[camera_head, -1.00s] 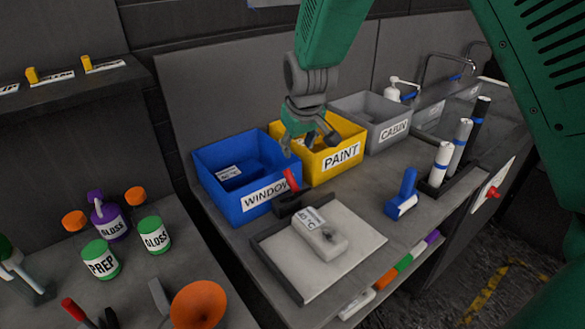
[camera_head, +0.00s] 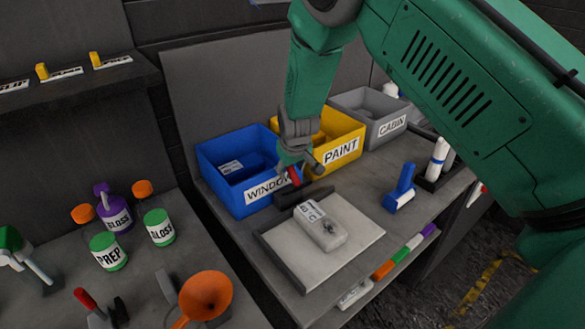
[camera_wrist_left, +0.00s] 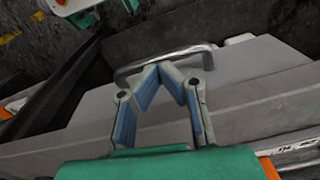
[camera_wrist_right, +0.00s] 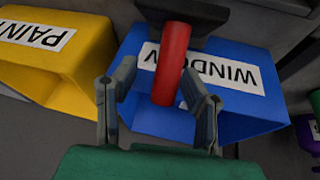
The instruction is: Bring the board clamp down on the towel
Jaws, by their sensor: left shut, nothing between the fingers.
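The board clamp has a red handle (camera_wrist_right: 172,62) and a black base (camera_head: 303,196) at the far edge of a dark board (camera_head: 281,262). The handle stands up from the base. A flat, pale towel (camera_head: 354,225) lies on the board, with a grey block (camera_head: 321,226) labelled 40 °C on it. My right gripper (camera_head: 299,173) is at the red handle. In the right wrist view, its open fingers are on either side of the handle; contact is unclear. My left gripper (camera_wrist_left: 160,72) is shut and empty in the left wrist view, in front of a metal bar handle (camera_wrist_left: 165,58).
Blue WINDOW (camera_head: 230,203), yellow PAINT (camera_head: 354,133) and grey CABIN bins stand behind the board. A blue roller (camera_head: 401,187) stands right of it. Bottles (camera_head: 107,252) and an orange funnel (camera_head: 206,296) stand on the left bench.

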